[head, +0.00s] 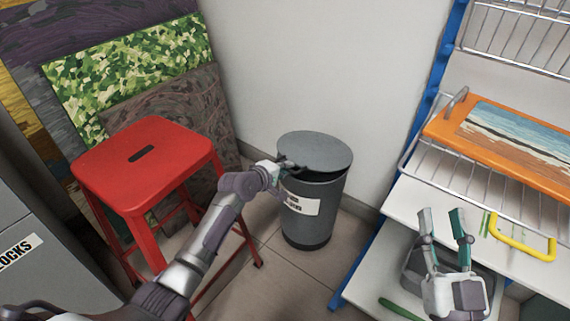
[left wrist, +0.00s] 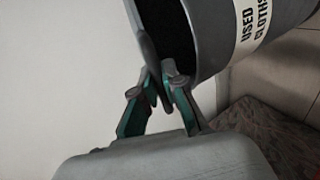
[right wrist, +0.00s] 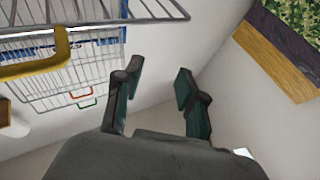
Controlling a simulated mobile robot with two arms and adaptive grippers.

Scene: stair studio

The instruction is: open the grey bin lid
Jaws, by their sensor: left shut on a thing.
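The grey bin (head: 310,222) stands on the floor by the wall, with a white label that reads "USED CLOTHS" in the left wrist view (left wrist: 262,28). Its round grey lid (head: 318,150) is tilted partly up. A dark gap shows between the lid (left wrist: 143,32) and the bin body (left wrist: 212,50). My left gripper (head: 285,166) is at the lid's front left edge; its fingertips (left wrist: 160,84) are shut on the lid's edge. The fingers hide the exact grip. My right gripper (head: 446,222) is open and empty, away from the bin, beside the shelf.
A red stool (head: 150,165) stands left of the bin, close to my left arm. A white and blue rack (head: 408,195) on the right holds an orange-framed picture (head: 500,140) and a yellow handle (head: 522,246). Painted panels (head: 130,70) lean at the back left.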

